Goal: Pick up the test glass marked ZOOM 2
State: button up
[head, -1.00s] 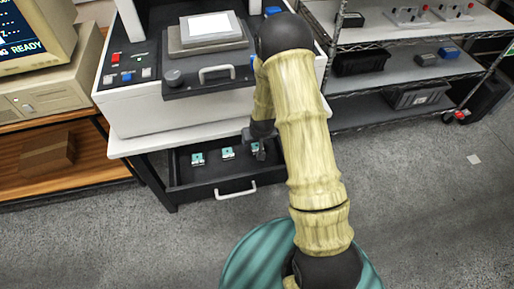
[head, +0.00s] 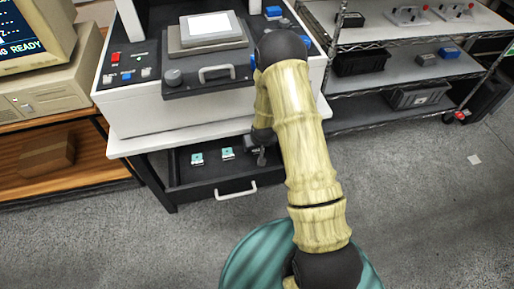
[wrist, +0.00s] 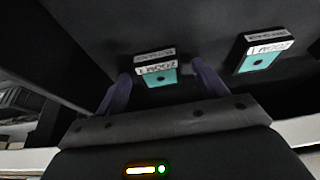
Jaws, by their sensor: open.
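An open black drawer (head: 208,174) under the machine holds small teal-and-white test glasses. In the head view, one glass (head: 197,158) is at the left and another glass (head: 228,153) is to its right; a third is hidden by my gripper (head: 257,150). In the wrist view, one glass (wrist: 163,75) lies between the spread fingers of my gripper (wrist: 161,74), with no clear contact. Another glass (wrist: 265,60) lies to the right, outside the fingers. Both carry upside-down ZOOM labels; I cannot surely read the numbers. My gripper is open.
The white machine (head: 125,118) stands above the drawer, its front overhanging the drawer's back. The drawer's front has a white handle (head: 235,191). A wooden shelf (head: 90,165) stands left, wire shelving (head: 400,80) right.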

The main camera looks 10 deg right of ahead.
jog(key=c, duration=1.1)
jog(key=shift+r, duration=0.1)
jog(key=shift+r, duration=0.3)
jog(key=shift+s+r, duration=0.1)
jog(key=shift+r, duration=0.15)
jog(key=s, duration=0.4)
jog(key=shift+s+d, duration=0.1)
notch_tip(320, 180, up, 14)
jog(key=p, duration=0.1)
jog(key=shift+w, duration=0.2)
jog(key=shift+f, duration=0.15)
